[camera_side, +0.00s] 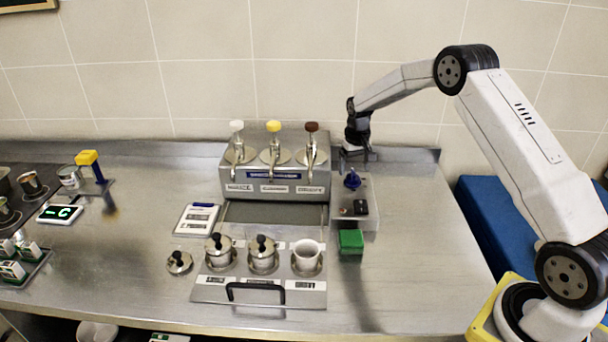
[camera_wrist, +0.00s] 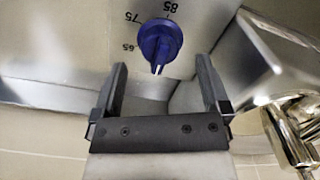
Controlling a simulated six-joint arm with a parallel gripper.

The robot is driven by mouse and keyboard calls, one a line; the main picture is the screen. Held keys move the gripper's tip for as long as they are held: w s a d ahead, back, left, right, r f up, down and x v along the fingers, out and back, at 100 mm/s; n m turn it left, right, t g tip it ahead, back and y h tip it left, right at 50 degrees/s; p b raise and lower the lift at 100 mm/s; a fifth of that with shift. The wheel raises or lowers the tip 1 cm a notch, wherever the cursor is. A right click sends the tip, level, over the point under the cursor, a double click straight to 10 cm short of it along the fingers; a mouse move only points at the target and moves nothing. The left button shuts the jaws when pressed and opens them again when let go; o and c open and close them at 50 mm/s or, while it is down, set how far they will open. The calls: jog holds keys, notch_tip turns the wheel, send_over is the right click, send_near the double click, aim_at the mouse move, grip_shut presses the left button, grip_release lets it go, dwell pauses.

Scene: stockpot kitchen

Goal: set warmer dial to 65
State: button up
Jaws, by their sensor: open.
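The warmer dial is a blue knob (camera_wrist: 160,42) on a grey metal panel, with 65, 75 and 85 printed around it in the wrist view. Its white pointer mark faces down toward my gripper in that view, away from all three visible numbers. The blue knob (camera_side: 352,181) also shows on top of the grey control box (camera_side: 368,194) in the side view. My gripper (camera_side: 357,156) is just behind and above the knob. In the wrist view my gripper (camera_wrist: 160,68) is open, with its fingers apart and nothing between them; the knob is ahead, not gripped.
A dispenser (camera_side: 275,188) with three pump taps stands left of the box; shiny metal (camera_wrist: 292,120) is close on the right in the wrist view. A green block (camera_side: 351,240) sits in front of the box. A tray (camera_side: 213,292) holds lidded pots and a white cup.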

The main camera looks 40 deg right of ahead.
aim_at(354, 172)
jog(key=shift+f, duration=1.6)
jog(key=shift+c, duration=0.2)
jog(key=c, duration=1.2)
jog(key=shift+c, duration=0.2)
jog(key=shift+m, duration=0.4)
jog(key=m, duration=1.1)
